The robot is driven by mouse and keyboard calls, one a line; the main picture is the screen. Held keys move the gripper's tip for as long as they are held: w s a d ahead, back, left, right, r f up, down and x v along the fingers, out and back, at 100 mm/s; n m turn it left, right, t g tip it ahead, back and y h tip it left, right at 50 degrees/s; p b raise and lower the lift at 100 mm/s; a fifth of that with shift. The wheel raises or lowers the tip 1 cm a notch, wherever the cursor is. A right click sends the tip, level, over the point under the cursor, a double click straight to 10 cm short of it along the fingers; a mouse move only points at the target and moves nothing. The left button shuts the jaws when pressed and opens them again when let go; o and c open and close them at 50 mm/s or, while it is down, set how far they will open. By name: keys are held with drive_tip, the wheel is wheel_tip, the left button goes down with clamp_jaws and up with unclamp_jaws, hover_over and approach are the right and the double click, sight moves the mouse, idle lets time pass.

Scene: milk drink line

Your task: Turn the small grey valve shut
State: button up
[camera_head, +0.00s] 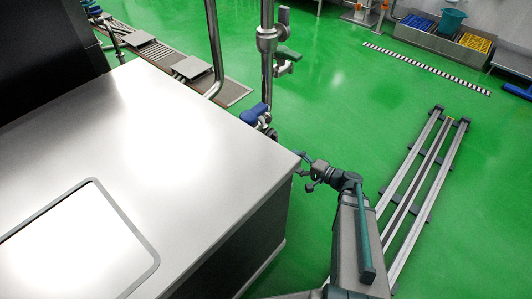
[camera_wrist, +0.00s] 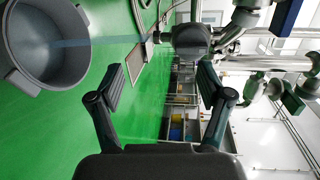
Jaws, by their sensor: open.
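A steel pipe stand (camera_head: 267,50) behind the steel cabinet carries several valves. A grey handle (camera_head: 283,16) is at its top, a grey-green handle (camera_head: 287,54) below it, and a blue handle (camera_head: 253,113) lower down. I cannot tell for sure which is the small grey valve. My gripper (camera_head: 309,184) is beside the cabinet's right corner, below the pipe stand and apart from it. In the wrist view my gripper (camera_wrist: 162,86) is open and empty between its fingers. A dark grey rounded fitting (camera_wrist: 190,40) lies beyond the right finger, near the blue handle (camera_wrist: 287,14).
The steel cabinet (camera_head: 130,170) fills the left, its corner close to my arm. A grey bucket (camera_wrist: 45,45) shows at the wrist view's upper left. Floor rails (camera_head: 428,190) lie at right. Green floor (camera_head: 340,100) is clear between.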

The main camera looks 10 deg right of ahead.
sight(275, 139)
drive_tip(key=w+a+r, duration=0.1)
drive_tip(key=w+a, duration=0.1)
drive_tip(key=w, duration=0.1)
drive_tip(key=w+a+r+t, duration=0.1)
drive_tip(key=w+a, duration=0.1)
drive_tip(key=w, duration=0.1)
drive_tip(key=w+a+r+t+b, duration=0.1)
drive_tip(key=w+a, duration=0.1)
drive_tip(key=w, duration=0.1)
drive_tip(key=shift+w+a+r, duration=0.15)
drive_tip(key=shift+w+a, duration=0.05)
idle(0.3)
drive_tip(key=c, duration=1)
